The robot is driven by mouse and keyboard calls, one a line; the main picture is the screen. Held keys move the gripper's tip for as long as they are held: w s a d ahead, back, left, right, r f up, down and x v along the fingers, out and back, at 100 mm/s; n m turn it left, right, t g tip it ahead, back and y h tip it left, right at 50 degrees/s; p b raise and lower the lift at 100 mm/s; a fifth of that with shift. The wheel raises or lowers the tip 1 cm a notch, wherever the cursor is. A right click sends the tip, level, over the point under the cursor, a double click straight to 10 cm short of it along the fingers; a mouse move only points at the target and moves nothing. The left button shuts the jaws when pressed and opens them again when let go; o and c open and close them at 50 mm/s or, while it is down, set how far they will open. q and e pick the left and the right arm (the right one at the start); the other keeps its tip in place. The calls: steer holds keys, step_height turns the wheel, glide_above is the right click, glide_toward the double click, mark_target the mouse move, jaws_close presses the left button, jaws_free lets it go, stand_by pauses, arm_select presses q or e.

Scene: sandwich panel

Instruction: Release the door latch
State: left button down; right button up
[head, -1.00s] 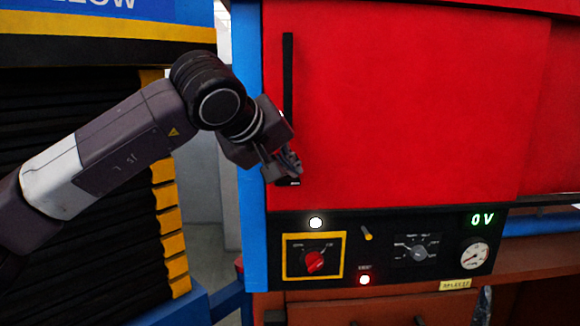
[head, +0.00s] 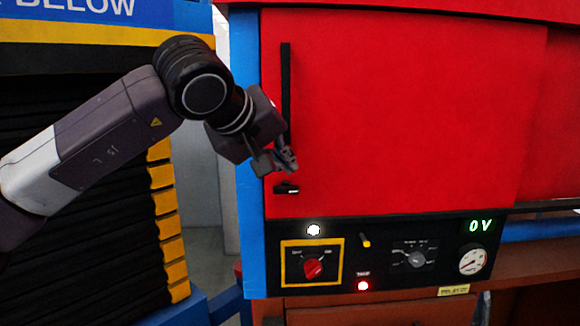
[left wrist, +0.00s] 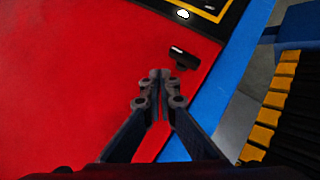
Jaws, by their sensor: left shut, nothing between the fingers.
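The red cabinet door (head: 410,110) is shut. Its small black latch (head: 286,188) sits near the door's lower left corner. The latch also shows in the left wrist view (left wrist: 183,57), just beyond the fingertips. A long black vertical handle (head: 286,80) runs above it. My left gripper (head: 290,165) is shut and empty, a little above the latch in the head view and apart from it. In the left wrist view, its closed fingertips (left wrist: 160,87) are in front of the red door. My right gripper is not in view.
A blue post (head: 247,150) stands left of the door.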

arm_select(q)
steer(key=v, duration=0.9)
steer(key=shift+s+a+r, duration=0.2)
steer(key=shift+s+a, duration=0.05)
steer(key=shift+a, duration=0.05)
